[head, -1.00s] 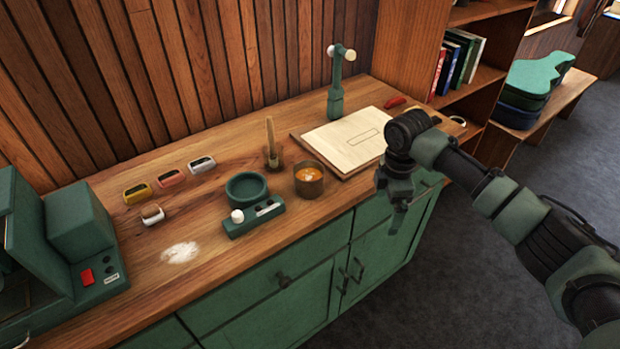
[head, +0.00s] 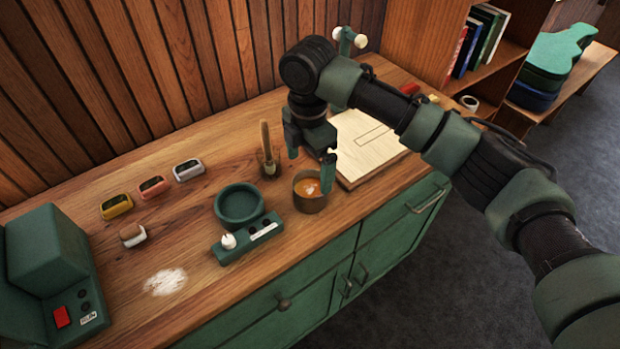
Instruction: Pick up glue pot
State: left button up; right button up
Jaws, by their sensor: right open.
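The glue pot (head: 309,201) is a small copper-brown pot with amber liquid and a pale patch in it. It stands upright on the wooden counter, left of the pale board. My right gripper (head: 311,168) is open and points down over the pot, one finger toward its left and one toward its right. I cannot tell whether the right fingertip touches the rim. Nothing is held between the fingers. My left gripper is not in view.
A green round dish (head: 239,207) on a base with a white knob stands left of the pot. A brush (head: 266,148) stands upright in a holder behind it. The pale board (head: 372,150) lies to the right, partly behind my arm. The counter front is clear.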

aim_at(310, 189)
jog(key=f, duration=0.1)
jog(key=s+f+p, duration=0.1)
jog(key=f, duration=0.1)
jog(key=shift+s+d+f+p, duration=0.2)
jog(key=shift+s+f+p, duration=0.05)
jog(key=shift+s+p, duration=0.1)
notch_tip(310, 189, down, 3)
jog(key=shift+w+r+p, duration=0.1)
jog(key=shift+r+p, duration=0.05)
jog(key=shift+p, duration=0.15)
jog(key=shift+f, duration=0.35)
jog(key=shift+c, duration=0.4)
jog(key=c, duration=1.5)
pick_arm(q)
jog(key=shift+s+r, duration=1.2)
pick_arm(e)
jog(key=shift+c, duration=0.8)
jog(key=shift+w+r, duration=0.1)
jog(key=shift+r, duration=0.1)
